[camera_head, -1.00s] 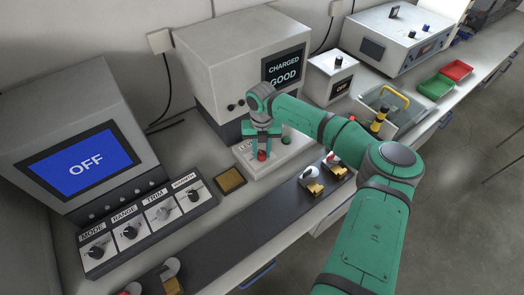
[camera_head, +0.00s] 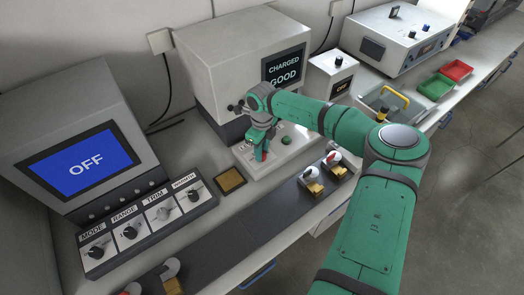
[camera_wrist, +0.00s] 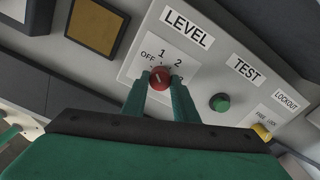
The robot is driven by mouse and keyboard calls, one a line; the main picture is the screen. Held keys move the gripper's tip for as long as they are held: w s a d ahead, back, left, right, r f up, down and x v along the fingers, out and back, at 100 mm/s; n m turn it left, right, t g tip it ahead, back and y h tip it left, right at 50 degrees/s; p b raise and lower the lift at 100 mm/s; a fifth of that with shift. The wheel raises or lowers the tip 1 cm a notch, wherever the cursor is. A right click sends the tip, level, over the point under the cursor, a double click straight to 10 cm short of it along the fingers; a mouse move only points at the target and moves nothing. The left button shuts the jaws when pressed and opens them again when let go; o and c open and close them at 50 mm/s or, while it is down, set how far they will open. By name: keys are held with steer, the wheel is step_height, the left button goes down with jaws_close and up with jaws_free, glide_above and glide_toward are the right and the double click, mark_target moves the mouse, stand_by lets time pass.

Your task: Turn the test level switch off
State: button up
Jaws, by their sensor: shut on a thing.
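The level switch is a red round knob (camera_wrist: 159,78) on a white plate marked OFF, 1 and 2, under a LEVEL label (camera_wrist: 188,27). My gripper (camera_head: 262,155) is shut on this knob, with one finger on each side in the wrist view (camera_wrist: 160,88). The knob carries a short pale mark; I cannot tell for certain which position it points to. The red knob also shows between the fingers in the head view (camera_head: 265,156). The tester screen (camera_head: 284,68) behind reads CHARGED GOOD.
A green button (camera_wrist: 219,102) under the TEST label and a yellow LOCKOUT part (camera_wrist: 262,131) sit beside the knob. A brown square pad (camera_head: 230,181) lies left of the panel. A console (camera_head: 80,165) with several knobs shows OFF.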

steer(key=n, duration=0.3)
steer(key=shift+w+d+n, duration=0.15)
steer(key=shift+d+n, duration=0.05)
steer(key=shift+n, duration=0.5)
steer(key=shift+a, duration=0.1)
steer(key=o, duration=1.1)
steer(key=shift+c, duration=0.2)
step_height(320, 180, up, 11)
steer(key=shift+a, duration=0.15)
